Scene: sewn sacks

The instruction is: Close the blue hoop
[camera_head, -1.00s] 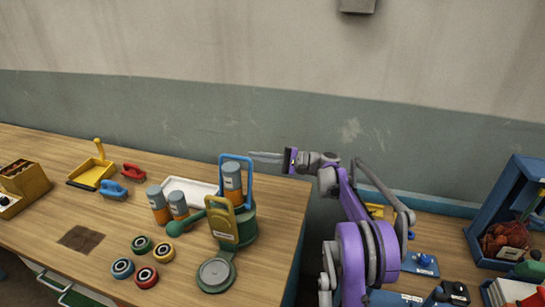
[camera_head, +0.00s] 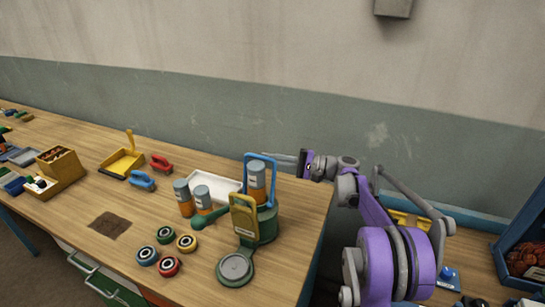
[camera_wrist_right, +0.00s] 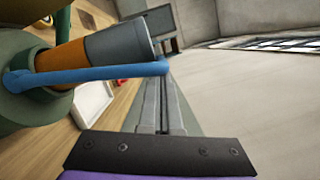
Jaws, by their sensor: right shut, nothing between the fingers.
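The blue hoop (camera_head: 262,156) stands upright on the green round holder (camera_head: 266,226), around an orange and grey cylinder (camera_head: 257,182). My left gripper is not in view.
A white tray (camera_head: 228,196) lies behind the holder. Two more cylinders (camera_head: 183,197) stand left of it. A round grey-green disc (camera_head: 235,267) and several coloured rings (camera_head: 186,243) lie in front. The table's right edge is close to the holder.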

